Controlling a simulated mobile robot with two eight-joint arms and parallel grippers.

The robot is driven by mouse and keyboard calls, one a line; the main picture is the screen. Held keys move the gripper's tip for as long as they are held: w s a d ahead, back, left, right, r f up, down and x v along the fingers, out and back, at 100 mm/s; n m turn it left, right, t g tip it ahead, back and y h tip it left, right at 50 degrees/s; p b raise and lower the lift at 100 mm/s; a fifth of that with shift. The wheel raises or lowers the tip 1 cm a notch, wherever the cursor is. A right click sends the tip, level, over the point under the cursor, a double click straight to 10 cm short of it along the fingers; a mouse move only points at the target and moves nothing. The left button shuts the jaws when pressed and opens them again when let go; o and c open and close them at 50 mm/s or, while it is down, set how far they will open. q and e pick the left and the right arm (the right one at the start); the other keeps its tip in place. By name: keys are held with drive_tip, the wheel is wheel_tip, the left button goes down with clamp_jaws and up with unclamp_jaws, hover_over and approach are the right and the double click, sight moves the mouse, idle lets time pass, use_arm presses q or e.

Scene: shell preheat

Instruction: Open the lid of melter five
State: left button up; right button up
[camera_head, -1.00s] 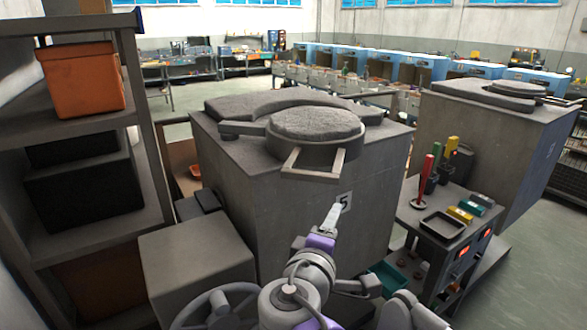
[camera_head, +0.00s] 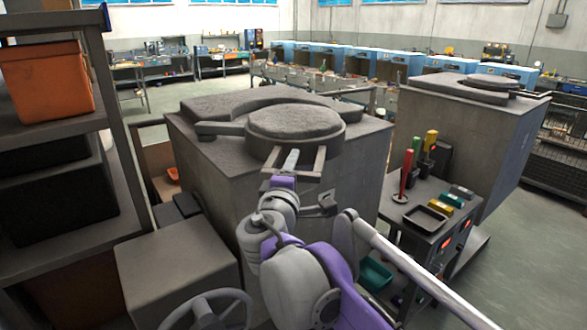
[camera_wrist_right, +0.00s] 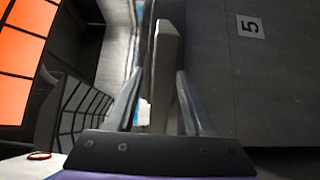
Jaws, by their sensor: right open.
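Melter five is a big grey box (camera_head: 215,170) in the middle of the head view. Its round, rough-topped lid (camera_head: 295,121) lies flat and closed on top. A squared handle frame (camera_head: 318,163) sticks out from the lid's front. The number 5 plate (camera_wrist_right: 250,26) shows on the melter's side in the right wrist view; my arm hides it in the head view. My right gripper (camera_head: 291,160) is at the handle. In the wrist view its open fingers (camera_wrist_right: 159,75) stand on both sides of a grey handle bar (camera_wrist_right: 167,60), with gaps visible. My left gripper is not in view.
A shelf with an orange bin (camera_head: 47,82) stands close on the left. A grey box (camera_head: 175,260) and a handwheel (camera_head: 205,312) are in front. A tool cart with a black tray (camera_head: 425,219) stands right of the melter, before a second melter (camera_head: 470,140).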

drive_tip(key=shift+w, duration=0.15)
clamp_jaws()
idle(1.4)
